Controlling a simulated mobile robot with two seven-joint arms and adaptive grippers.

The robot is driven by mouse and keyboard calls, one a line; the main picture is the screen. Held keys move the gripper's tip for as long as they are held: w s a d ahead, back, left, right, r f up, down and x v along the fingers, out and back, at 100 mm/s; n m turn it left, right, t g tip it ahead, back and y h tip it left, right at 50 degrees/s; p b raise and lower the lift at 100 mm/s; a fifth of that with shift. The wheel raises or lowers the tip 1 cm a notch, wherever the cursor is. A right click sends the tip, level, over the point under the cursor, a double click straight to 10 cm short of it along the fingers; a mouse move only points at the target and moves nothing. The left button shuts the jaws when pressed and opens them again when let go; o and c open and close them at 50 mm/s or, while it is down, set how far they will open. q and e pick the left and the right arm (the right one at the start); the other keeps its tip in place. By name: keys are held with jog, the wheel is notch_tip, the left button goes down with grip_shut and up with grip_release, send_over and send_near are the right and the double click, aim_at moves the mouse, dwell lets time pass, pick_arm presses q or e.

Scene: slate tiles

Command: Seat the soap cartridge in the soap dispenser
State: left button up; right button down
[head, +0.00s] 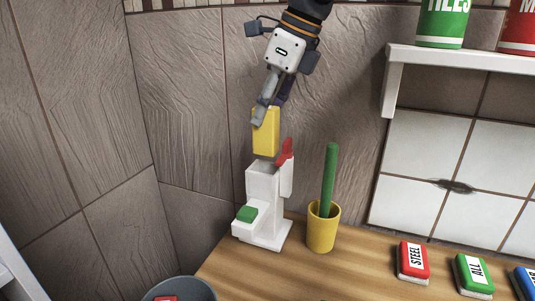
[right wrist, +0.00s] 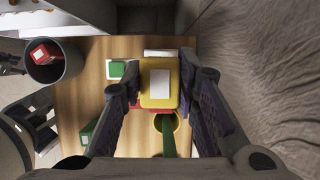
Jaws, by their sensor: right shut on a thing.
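The yellow soap cartridge (head: 266,133) is upright in my right gripper (head: 267,110), which is shut on its upper part. In the head view the cartridge is just above the white soap dispenser (head: 264,195); whether its lower end touches or enters the dispenser top, I cannot tell. The dispenser has a green button (head: 247,214) on its front and a red part (head: 286,151) raised at its top right. In the right wrist view the cartridge (right wrist: 172,101) fills the space between the fingers (right wrist: 159,92) and hides much of the dispenser. My left gripper is not in view.
A yellow cup (head: 323,232) with a green stick (head: 330,175) stands close to the dispenser's right. Red (head: 413,260) and green (head: 474,273) labelled blocks lie on the wooden counter (head: 370,272). A grey bin (right wrist: 58,62) stands beyond the counter edge. A white shelf (head: 460,57) with cans is at upper right.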

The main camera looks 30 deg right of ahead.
aim_at(266, 149)
notch_tip(266, 149, down, 9)
jog(key=shift+w+r, duration=0.1)
jog(key=shift+r, duration=0.1)
jog(key=shift+f, duration=0.1)
jog(key=c, duration=1.2)
grip_release()
jog(key=shift+c, duration=0.2)
jog(key=shift+r, duration=0.25)
jog(key=v, duration=1.1)
jog(key=shift+d+r, duration=0.15)
jog(key=shift+r, duration=0.15)
jog(key=shift+f, duration=0.1)
